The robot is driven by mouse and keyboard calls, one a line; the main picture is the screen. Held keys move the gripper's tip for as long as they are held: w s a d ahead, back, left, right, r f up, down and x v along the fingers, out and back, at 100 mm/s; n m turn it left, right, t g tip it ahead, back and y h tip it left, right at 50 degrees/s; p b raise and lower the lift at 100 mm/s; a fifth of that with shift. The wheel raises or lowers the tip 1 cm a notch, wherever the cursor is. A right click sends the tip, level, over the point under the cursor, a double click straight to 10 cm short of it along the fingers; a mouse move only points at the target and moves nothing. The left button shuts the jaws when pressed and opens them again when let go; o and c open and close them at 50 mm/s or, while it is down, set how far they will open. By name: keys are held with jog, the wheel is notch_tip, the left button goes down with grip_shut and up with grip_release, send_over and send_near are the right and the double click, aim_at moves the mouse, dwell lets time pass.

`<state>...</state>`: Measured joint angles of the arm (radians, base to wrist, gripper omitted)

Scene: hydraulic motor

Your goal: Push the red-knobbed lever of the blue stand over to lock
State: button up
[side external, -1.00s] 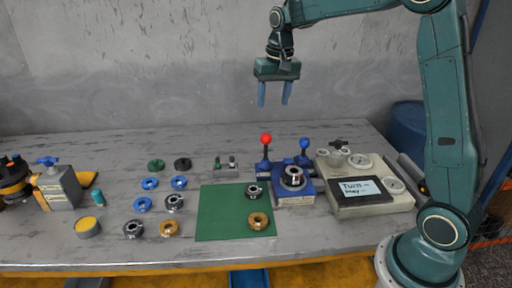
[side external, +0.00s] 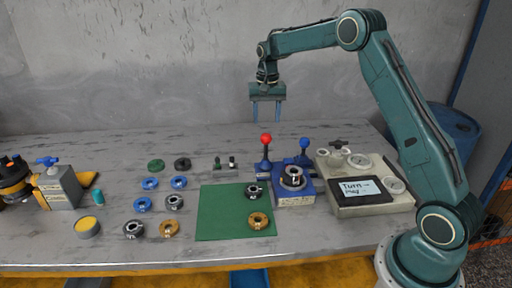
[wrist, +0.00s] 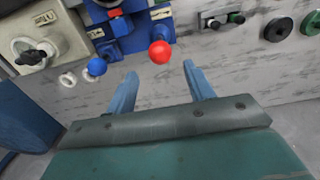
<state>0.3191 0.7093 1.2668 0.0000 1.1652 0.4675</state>
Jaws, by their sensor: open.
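The blue stand (side external: 296,198) sits at the right of the table and holds a dark metal ring part (side external: 292,176). Its red-knobbed lever (side external: 266,141) stands upright at the stand's back left; the red knob also shows in the wrist view (wrist: 160,52). A second lever with a blue knob (side external: 304,143) stands to its right. My gripper (side external: 266,120) points down, open and empty, above the red knob and apart from it. In the wrist view its two fingers (wrist: 160,88) are spread, with the red knob beyond their tips.
A beige panel box (side external: 372,205) with gauges and a screen stands right of the stand. A green mat (side external: 220,215) with two ring parts lies to the left. Several blue, black and brass rings lie farther left. The table behind the levers is clear.

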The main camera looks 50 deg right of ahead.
aim_at(266, 139)
jog(key=shift+f, duration=0.15)
jog(key=shift+f, duration=4.3)
jog(key=c, duration=0.6)
jog(key=shift+c, duration=0.2)
